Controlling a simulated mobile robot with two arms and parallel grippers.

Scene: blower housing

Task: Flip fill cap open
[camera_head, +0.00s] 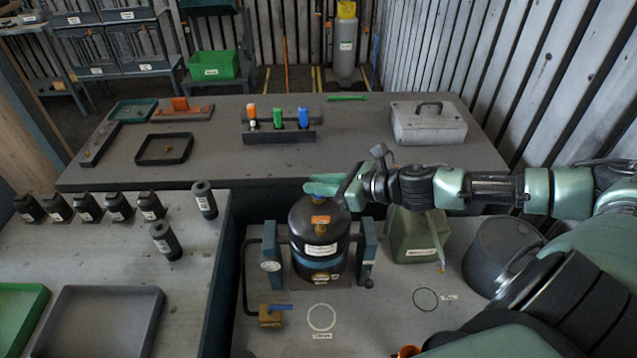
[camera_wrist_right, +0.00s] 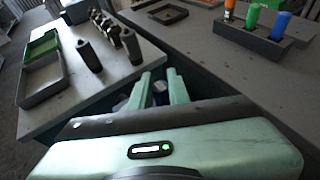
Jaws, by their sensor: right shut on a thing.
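The black blower housing tank (camera_head: 318,245) stands upright between two blue-grey posts, with an orange label and a white label on its front. My right gripper (camera_head: 322,187) reaches in from the right and lies across the top of the tank. Its green fingers are shut on the fill cap there, which they mostly hide. My left gripper is not in view.
A gauge (camera_head: 271,266) and a brass valve block (camera_head: 271,316) sit left of the tank. A green canister (camera_head: 420,235) and a grey bucket (camera_head: 500,255) stand to its right. Behind are a bottle rack (camera_head: 280,137) and a grey box (camera_head: 428,123). Black bottles stand on the left table.

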